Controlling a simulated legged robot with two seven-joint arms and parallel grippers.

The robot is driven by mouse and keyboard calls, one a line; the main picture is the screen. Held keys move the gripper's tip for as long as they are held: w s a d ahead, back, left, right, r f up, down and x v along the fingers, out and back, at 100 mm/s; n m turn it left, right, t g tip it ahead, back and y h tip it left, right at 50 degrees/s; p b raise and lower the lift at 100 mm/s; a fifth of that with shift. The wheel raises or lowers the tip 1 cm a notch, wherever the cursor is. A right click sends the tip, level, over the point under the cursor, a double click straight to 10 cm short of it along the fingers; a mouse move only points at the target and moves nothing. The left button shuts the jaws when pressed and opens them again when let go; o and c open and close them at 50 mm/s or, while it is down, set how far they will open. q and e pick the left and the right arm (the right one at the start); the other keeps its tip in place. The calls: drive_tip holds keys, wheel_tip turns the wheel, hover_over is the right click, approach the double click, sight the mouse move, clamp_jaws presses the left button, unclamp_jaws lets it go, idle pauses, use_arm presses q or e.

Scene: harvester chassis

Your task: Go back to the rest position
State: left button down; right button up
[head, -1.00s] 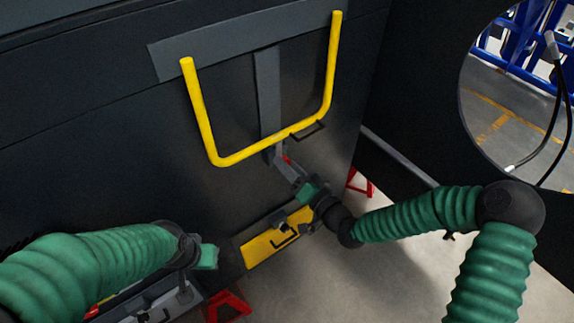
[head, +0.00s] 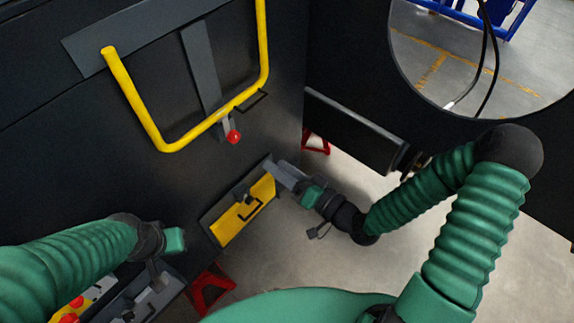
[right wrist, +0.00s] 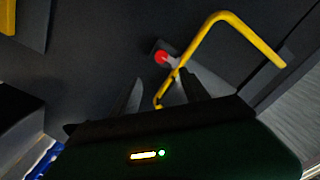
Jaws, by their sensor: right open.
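My right gripper (head: 276,170) is open and empty in the head view. It is below and to the right of the red knob (head: 234,137), in front of the dark chassis panel, with a gap between them. In the right wrist view its two dark fingers (right wrist: 162,92) are spread, with the red knob (right wrist: 162,57) beyond them. My left arm comes in from the left; its gripper (head: 152,290) points down at the lower left, and its jaw state is unclear.
A yellow U-shaped handle (head: 178,146) stands out from the chassis panel (head: 60,165). A yellow plate with a dark latch (head: 238,222) is low on the panel. Red supports (head: 210,288) stand on the floor. A round opening (head: 480,60) is at upper right. Clear floor (head: 300,245) lies centre.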

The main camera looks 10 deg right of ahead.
use_arm(q)
drive_tip(key=v, duration=0.1)
drive_tip(key=p+v, duration=0.1)
drive_tip(key=shift+w+r, duration=0.2)
drive_tip(key=shift+r, duration=0.2)
use_arm(e)
drive_tip(key=shift+v, duration=1.1)
